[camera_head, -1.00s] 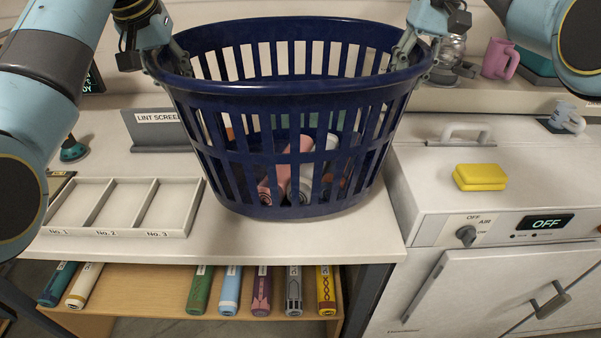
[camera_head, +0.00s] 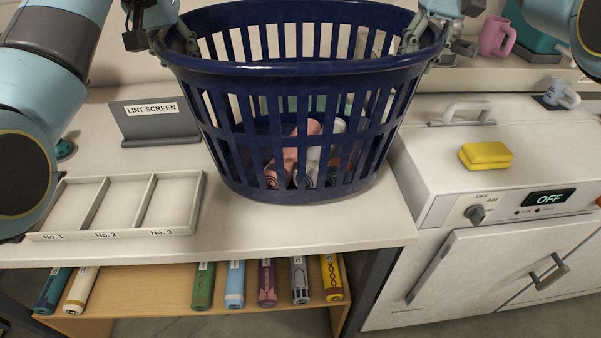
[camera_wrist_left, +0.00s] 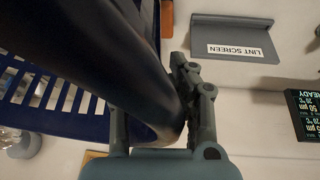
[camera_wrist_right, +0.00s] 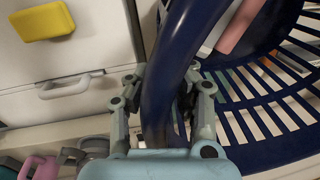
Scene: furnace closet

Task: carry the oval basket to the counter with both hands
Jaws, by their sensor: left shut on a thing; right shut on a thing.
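The dark blue oval basket (camera_head: 290,70) is upright in the head view, over the right part of the white counter (camera_head: 240,235). Pink and white cylinders (camera_head: 312,155) lie inside it. I cannot tell whether its bottom touches the counter. My left gripper (camera_head: 185,45) is shut on the rim at the left, and the left wrist view shows the rim (camera_wrist_left: 130,65) between its fingers. My right gripper (camera_head: 412,40) is shut on the rim at the right, and the right wrist view shows the rim (camera_wrist_right: 165,85) between its fingers.
A tray with three numbered compartments (camera_head: 120,234) and a lint screen holder (camera_head: 155,122) stand left of the basket. A white machine with a yellow sponge (camera_head: 486,155) is at right. Several cylinders (camera_head: 235,285) lie on the shelf below. The counter's front is clear.

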